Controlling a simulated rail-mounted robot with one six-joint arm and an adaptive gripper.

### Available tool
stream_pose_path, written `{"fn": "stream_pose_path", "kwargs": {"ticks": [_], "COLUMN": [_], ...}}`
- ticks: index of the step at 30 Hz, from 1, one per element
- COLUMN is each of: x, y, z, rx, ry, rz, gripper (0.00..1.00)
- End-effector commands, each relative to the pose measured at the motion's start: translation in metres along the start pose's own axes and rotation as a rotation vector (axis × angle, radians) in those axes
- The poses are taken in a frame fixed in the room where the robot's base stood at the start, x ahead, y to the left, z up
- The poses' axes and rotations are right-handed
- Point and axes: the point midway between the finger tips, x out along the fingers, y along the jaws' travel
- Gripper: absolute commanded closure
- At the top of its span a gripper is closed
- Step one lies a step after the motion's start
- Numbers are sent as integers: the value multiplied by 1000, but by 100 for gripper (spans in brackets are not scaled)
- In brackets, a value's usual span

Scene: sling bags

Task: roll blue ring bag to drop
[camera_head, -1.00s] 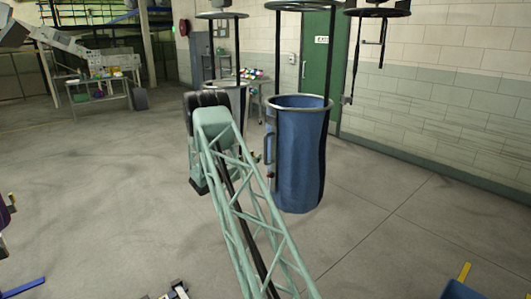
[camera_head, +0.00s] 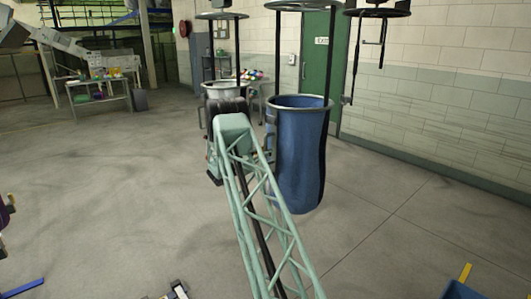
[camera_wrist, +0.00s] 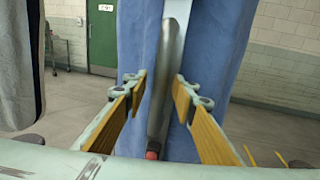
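The blue bag (camera_head: 302,165) hangs upright from a metal ring (camera_head: 300,101) right of my arm in the head view. It fills the middle of the wrist view (camera_wrist: 222,45), close in front. A grey vertical handle (camera_wrist: 164,85) with a red lower end stands on the bag's near side. My gripper (camera_wrist: 158,84) is open, with one yellow-padded finger on each side of the handle. A gap shows between each fingertip and the handle. In the head view my arm hides the gripper.
A grey bag (camera_wrist: 16,65) hangs at the left of the wrist view. Another ring (camera_head: 226,88) stands behind my arm. An empty ring frame (camera_head: 378,13) hangs at the upper right. A blue bin (camera_head: 460,291) shows at the lower right.

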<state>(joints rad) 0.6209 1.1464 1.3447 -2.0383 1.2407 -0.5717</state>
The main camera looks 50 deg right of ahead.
Motion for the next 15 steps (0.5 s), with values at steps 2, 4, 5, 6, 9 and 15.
{"fn": "stream_pose_path", "kwargs": {"ticks": [2,4,5,6,9,15], "x": [0,0,0,0,0,0], "y": [0,0,0,0,0,0], "z": [0,0,0,0,0,0], "rx": [0,0,0,0,0,0], "ry": [0,0,0,0,0,0], "rz": [0,0,0,0,0,0], "gripper": [75,75,75,75,81,100]}}
